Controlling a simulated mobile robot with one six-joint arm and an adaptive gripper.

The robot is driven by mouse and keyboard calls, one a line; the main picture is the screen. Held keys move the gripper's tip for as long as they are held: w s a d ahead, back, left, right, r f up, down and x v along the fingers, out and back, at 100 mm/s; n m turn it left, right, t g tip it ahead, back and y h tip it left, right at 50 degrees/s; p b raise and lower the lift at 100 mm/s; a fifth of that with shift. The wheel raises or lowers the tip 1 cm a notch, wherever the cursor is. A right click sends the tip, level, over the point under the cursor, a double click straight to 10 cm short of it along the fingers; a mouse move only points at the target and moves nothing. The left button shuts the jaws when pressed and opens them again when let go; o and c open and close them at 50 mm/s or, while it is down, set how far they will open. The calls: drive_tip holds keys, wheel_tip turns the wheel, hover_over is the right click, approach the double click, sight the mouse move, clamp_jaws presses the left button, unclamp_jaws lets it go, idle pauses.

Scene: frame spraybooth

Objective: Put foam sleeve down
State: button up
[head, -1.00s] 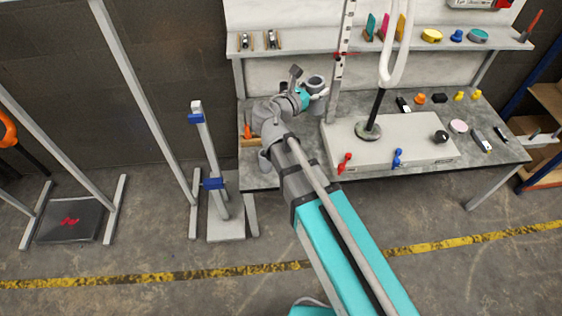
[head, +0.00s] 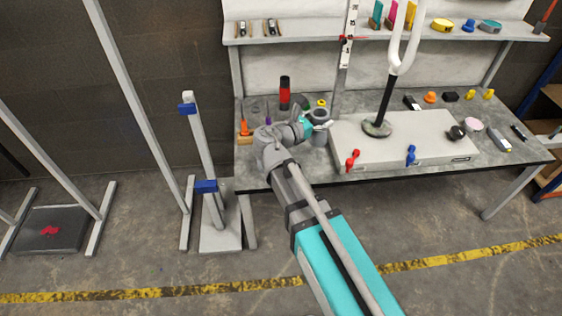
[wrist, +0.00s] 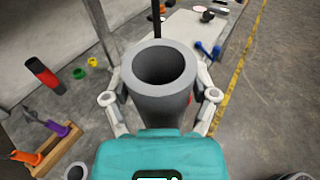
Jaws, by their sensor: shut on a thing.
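The foam sleeve is a thick grey tube with an open round end; it fills the middle of the wrist view (wrist: 160,95). My gripper (wrist: 160,98) is shut on it, one finger on each side, and the open end faces the wrist camera. In the head view my gripper (head: 316,122) is over the left part of the workbench, and the grey sleeve (head: 320,138) shows at it, just left of the pale box. I cannot tell whether the sleeve's far end touches the bench.
A red and black cylinder (head: 285,93) stands on the workbench (head: 345,182) behind my gripper. A wooden rack (wrist: 52,150) holds orange and purple tools. A pale box (head: 405,140) with red and blue clamps lies to the right. A post stand (head: 205,165) stands left of the bench.

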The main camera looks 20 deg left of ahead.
wheel_tip(320, 180, down, 12)
drive_tip(key=d+g+h+b, duration=0.1)
drive_tip(key=b, duration=0.9)
drive_tip(key=shift+s+m, duration=0.4)
drive_tip(key=shift+d, duration=0.1)
drive_tip(key=w+a+f+b, duration=0.8)
drive_tip(key=w+f+b, duration=0.1)
drive_tip(key=w, duration=0.1)
drive_tip(key=shift+w, duration=0.25)
drive_tip(key=shift+f, duration=0.1)
drive_tip(key=shift+w+a+f+b, duration=0.15)
drive_tip(key=shift+f+b, duration=0.85)
drive_tip(key=shift+b, duration=0.05)
drive_tip(key=shift+w+a+f+b, duration=0.1)
drive_tip(key=shift+w+f+b, duration=0.05)
drive_tip(key=shift+f+b, duration=0.85)
drive_tip(key=shift+f, duration=0.15)
